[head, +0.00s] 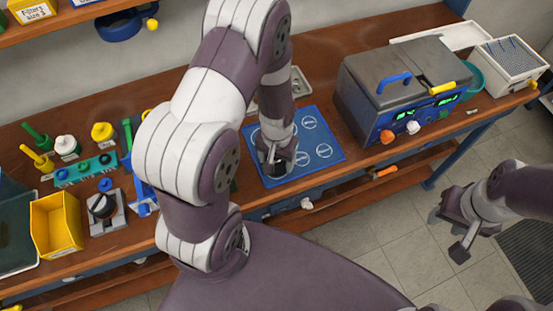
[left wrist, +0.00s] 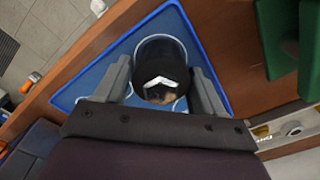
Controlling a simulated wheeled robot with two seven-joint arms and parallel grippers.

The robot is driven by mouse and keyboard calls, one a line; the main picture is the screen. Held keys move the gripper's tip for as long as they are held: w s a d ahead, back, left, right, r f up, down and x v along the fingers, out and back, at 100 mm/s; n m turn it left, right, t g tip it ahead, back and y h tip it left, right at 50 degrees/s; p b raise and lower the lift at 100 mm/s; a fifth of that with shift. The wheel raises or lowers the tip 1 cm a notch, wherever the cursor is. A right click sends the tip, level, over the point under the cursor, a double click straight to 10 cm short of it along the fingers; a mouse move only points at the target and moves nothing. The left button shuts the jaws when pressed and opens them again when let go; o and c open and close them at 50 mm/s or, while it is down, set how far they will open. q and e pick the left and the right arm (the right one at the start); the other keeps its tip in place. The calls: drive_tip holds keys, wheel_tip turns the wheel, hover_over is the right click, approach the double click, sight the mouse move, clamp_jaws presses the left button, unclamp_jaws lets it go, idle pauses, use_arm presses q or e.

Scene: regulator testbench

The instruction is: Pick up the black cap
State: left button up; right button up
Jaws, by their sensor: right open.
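The black cap (left wrist: 160,65) is a dark round piece with a white chevron mark, between the two fingers of my left gripper in the left wrist view (left wrist: 163,85). The fingers lie close along both its sides. In the head view my left gripper (head: 279,158) points down over the blue mat (head: 325,155), with the dark cap (head: 279,170) at its tips. The arm and fingers partly hide the cap there, and I cannot tell whether it touches the mat. My right gripper (head: 452,232) is open and empty at the right, off the bench.
A grey and blue test unit (head: 400,90) stands right of the mat. A yellow bin (head: 55,225), a grey fixture with a black knob (head: 103,208) and several coloured parts stand on the left. Much of the mat's right half is bare.

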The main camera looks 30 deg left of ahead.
use_arm(q)
drive_tip(key=c, duration=0.5)
drive_tip(key=shift+a, duration=0.1)
drive_tip(key=shift+c, duration=0.5)
